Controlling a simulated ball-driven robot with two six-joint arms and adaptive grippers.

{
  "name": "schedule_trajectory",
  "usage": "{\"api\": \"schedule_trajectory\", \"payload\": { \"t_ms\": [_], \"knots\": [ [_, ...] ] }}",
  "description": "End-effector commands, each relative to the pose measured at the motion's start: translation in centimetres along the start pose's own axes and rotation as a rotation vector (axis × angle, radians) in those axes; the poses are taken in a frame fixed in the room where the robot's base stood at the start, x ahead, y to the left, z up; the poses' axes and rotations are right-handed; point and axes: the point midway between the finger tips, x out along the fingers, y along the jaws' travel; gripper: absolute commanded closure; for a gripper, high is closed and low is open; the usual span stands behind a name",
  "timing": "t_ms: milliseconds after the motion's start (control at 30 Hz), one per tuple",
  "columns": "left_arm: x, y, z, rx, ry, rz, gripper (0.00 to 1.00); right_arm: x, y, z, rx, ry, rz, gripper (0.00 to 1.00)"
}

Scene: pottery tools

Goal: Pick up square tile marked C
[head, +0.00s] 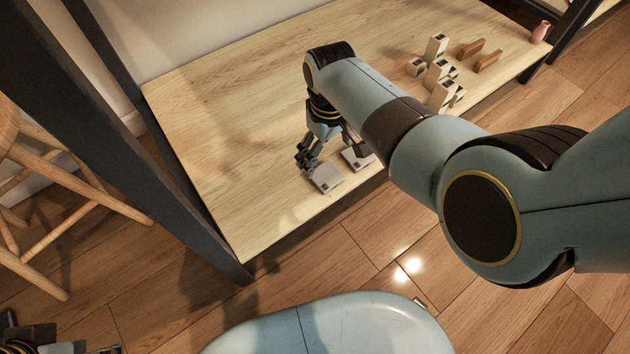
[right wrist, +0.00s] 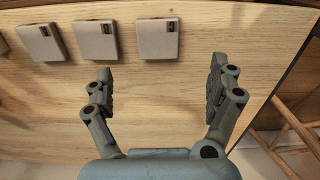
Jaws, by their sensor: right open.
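Three pale square tiles lie in a row on the wooden shelf near its front edge, each with a small dark mark at a corner. In the right wrist view they are a right tile (right wrist: 158,40), a middle tile (right wrist: 96,42) and a left tile (right wrist: 41,43); the letters are too small to read surely. The head view shows the end tile (head: 325,179) and its neighbour (head: 357,158). My right gripper (right wrist: 161,70) is open and empty, with the right tile just beyond its fingertips. My left gripper (head: 30,335) is partly cut off at the bottom left corner.
The wooden shelf (head: 230,130) is bare at left and back. White blocks (head: 437,72), brown pieces (head: 487,60) and a pink vase (head: 540,32) stand at its far right. A dark post (head: 140,150) and a wooden stool (head: 70,180) are at the left.

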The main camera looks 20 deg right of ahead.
Motion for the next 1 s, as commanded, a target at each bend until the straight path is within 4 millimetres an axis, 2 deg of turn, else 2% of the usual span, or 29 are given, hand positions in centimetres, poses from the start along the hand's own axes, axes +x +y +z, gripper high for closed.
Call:
{"api": "schedule_trajectory", "payload": {
  "t_ms": [33, 200, 367, 467, 1000],
  "knots": [
    [-0.1, 0.3, -0.4, 0.0, 0.018, 0.007, 0.61, 1.6, -0.1, 0.3, 0.0, -0.006, -0.002, 0.1],
    [-2.5, 1.0, -2.3, 0.002, 0.086, 0.023, 0.61, 3.7, -0.1, 0.3, 0.0, -0.006, -0.003, 0.1],
    [-4.0, 1.3, -3.2, 0.003, 0.122, 0.033, 0.61, 4.3, -0.1, 0.2, 0.001, -0.002, -0.001, 0.1],
    [-4.2, 1.3, -3.4, 0.002, 0.135, 0.034, 0.61, 4.5, 0.0, 0.1, 0.001, -0.001, -0.001, 0.1],
    [2.0, 1.6, -5.0, -0.008, 0.485, 0.015, 0.61, 8.0, 0.1, 0.1, 0.001, -0.004, -0.002, 0.1]
  ]
}}
